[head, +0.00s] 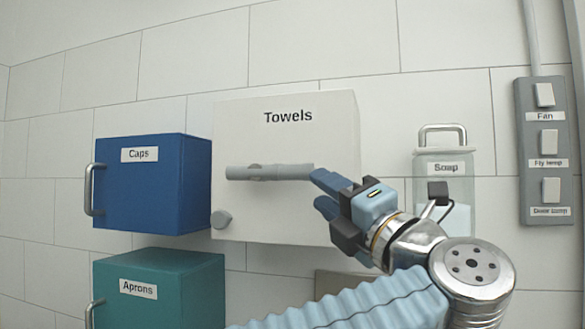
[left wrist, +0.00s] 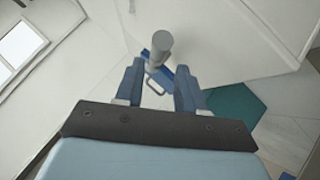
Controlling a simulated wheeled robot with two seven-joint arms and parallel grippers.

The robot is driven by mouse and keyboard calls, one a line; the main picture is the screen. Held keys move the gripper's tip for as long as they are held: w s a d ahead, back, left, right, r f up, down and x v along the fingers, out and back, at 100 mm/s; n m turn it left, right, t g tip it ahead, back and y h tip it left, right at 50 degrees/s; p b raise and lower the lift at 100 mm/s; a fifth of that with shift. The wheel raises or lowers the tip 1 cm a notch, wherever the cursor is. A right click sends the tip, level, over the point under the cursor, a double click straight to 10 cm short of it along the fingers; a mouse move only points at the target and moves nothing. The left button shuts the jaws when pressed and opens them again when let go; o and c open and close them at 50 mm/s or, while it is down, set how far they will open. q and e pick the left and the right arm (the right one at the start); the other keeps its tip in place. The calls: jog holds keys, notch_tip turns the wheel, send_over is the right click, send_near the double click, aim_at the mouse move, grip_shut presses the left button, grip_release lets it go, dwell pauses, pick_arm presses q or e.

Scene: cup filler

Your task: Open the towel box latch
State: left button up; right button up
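The white towel box (head: 290,120), labelled "Towels", is mounted on the tiled wall in the middle of the head view. In the left wrist view, the gripper (left wrist: 161,68) is open, and the bar's rounded grey end (left wrist: 160,42) shows just beyond and between the fingertips. Whether they touch is unclear. My right gripper is not visible.
A blue Caps box (head: 160,185) and a teal Aprons box (head: 165,290), both with metal handles, are at left. A Soap dispenser (head: 465,185) is right of my gripper. A grey switch panel (head: 548,150) is at far right.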

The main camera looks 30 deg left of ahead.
aim_at(303, 177)
pick_arm(q)
jog(key=p+x, duration=0.1)
jog(key=x, duration=0.8)
jog(key=shift+p, duration=0.35)
jog(key=shift+d, duration=0.1)
jog(key=shift+c, duration=0.3)
grip_shut()
